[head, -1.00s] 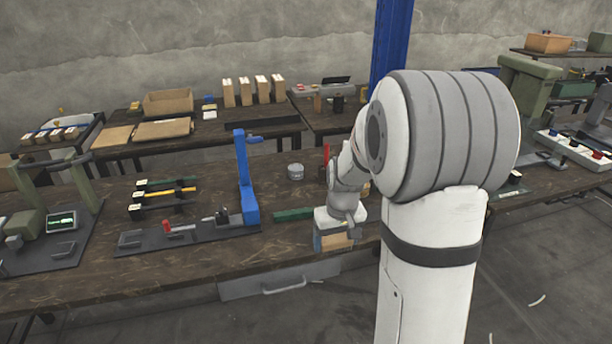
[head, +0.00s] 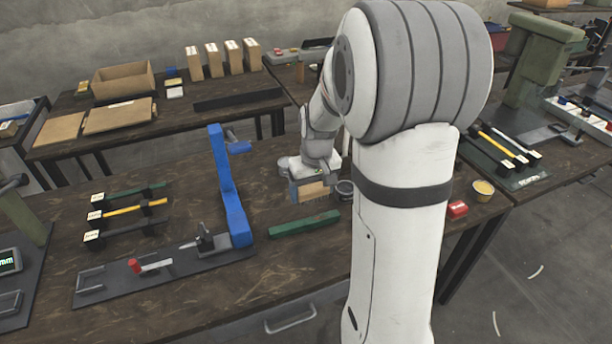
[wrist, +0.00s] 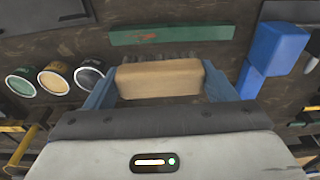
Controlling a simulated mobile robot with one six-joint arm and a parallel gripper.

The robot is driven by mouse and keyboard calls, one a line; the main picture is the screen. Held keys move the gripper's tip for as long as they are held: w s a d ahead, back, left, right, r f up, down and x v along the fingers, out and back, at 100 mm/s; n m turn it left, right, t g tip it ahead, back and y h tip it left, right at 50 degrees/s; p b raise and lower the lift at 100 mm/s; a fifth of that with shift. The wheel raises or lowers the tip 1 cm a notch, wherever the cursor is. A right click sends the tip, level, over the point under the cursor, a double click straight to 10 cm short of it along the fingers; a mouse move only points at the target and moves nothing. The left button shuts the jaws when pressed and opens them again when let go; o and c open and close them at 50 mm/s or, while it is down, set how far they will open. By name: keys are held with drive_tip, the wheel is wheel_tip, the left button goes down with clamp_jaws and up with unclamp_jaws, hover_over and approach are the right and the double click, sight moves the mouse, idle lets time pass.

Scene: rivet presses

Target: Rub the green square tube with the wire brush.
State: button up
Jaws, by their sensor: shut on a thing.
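The green square tube (head: 304,223) lies flat on the dark wooden bench, right of the blue upright arm. It also shows in the wrist view (wrist: 172,35), with a small orange-brown patch on it. My gripper (head: 314,188) is shut on the wire brush (head: 313,191), a tan wooden block. In the wrist view the brush (wrist: 160,78) sits between my blue fingers, with dark bristles showing along its far edge. In the head view the brush is just behind the tube and looks apart from it. My arm hides part of the bench to the right.
A tall blue upright (head: 226,185) stands close left of the tube on a dark base plate. Several cups (wrist: 55,80) stand near my gripper in the wrist view.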

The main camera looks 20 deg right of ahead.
sight(312, 200)
drive_tip(key=shift+f+b, duration=2.75)
drive_tip(key=shift+f, duration=1.15)
drive_tip(key=shift+d+r, duration=0.15)
drive_tip(key=shift+d, duration=0.1)
drive_tip(key=shift+c, duration=0.4)
drive_tip(key=shift+d+f, duration=0.2)
drive_tip(key=shift+d, duration=2.75)
drive_tip(key=shift+a, duration=3.15)
drive_tip(key=shift+a+r+p, duration=0.15)
drive_tip(key=shift+r+p, duration=0.15)
drive_tip(key=shift+p, duration=0.25)
wheel_tip(312, 200, up, 2)
drive_tip(key=shift+w+r+p, duration=0.1)
drive_tip(key=shift+p, duration=0.2)
drive_tip(key=shift+r+p, duration=0.55)
drive_tip(key=shift+r, duration=0.05)
drive_tip(key=shift+r+p, duration=1.45)
drive_tip(key=shift+r, duration=0.65)
drive_tip(key=shift+f, duration=0.1)
